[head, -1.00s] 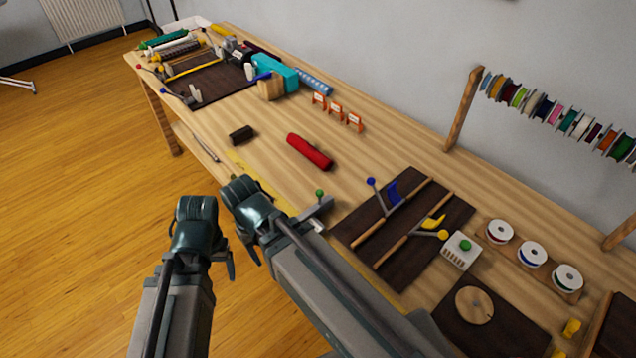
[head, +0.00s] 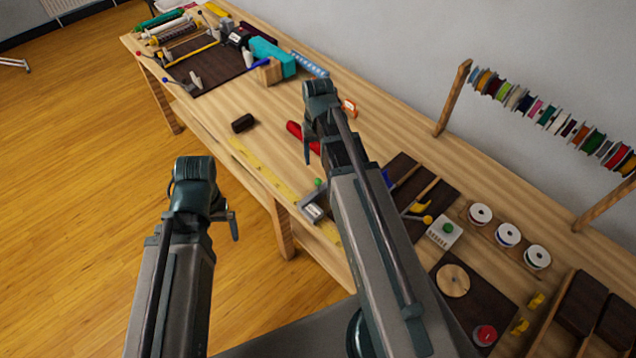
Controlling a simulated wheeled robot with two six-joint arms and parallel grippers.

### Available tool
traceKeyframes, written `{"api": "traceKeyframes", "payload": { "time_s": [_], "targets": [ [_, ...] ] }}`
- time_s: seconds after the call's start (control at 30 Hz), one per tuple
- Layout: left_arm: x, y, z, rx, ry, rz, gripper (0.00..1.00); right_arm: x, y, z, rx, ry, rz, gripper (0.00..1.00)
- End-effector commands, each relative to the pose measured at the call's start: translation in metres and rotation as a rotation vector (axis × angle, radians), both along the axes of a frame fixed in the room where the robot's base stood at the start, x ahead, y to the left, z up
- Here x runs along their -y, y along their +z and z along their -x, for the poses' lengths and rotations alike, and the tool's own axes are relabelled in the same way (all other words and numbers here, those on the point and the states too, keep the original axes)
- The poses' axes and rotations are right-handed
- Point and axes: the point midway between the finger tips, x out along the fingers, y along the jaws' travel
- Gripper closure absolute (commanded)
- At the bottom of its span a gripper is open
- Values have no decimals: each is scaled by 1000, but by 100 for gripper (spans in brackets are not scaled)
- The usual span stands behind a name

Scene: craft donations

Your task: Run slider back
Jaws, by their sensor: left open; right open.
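A grey block with a green knob (head: 313,205) sits at the front edge of the table, by a yellow strip (head: 265,172). Which part is the slider I cannot tell for certain. A dark board (head: 437,202) with wooden rods carries a yellow piece with a ball knob (head: 417,209); a blue piece there (head: 387,179) is mostly hidden by my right arm. My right gripper (head: 308,140) is open, above the table in front of a red roll (head: 296,131) that it partly hides. My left gripper (head: 228,215) is open and empty, in front of the table's edge.
A dark small roll (head: 243,123) lies left of the red one. A second dark board (head: 205,70) with levers, and a teal machine (head: 272,57), stand at the far end. A white box with a green button (head: 444,232) and thread spools (head: 508,235) lie right. A spool rack (head: 530,105) stands behind.

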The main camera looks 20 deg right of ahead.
Motion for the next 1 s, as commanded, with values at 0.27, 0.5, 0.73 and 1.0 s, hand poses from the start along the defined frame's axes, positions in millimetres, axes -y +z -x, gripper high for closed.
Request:
{"api": "traceKeyframes", "payload": {
  "time_s": [0.27, 0.5, 0.73, 1.0],
  "targets": [
    [0, -28, 0, 0, 1, 0, 0, 0, -28, 0, 0, 1, 0, 39],
    [0, -61, 0, 0, 2, 0, 0, 0, -61, 0, 0, 2, 0, 39],
    [0, -93, 0, 0, 2, 0, 0, 0, -93, 0, 0, 2, 0, 39],
    [0, -127, 0, 0, 2, 0, 0, 0, -127, 0, 0, 2, 0, 39]
  ]
}}
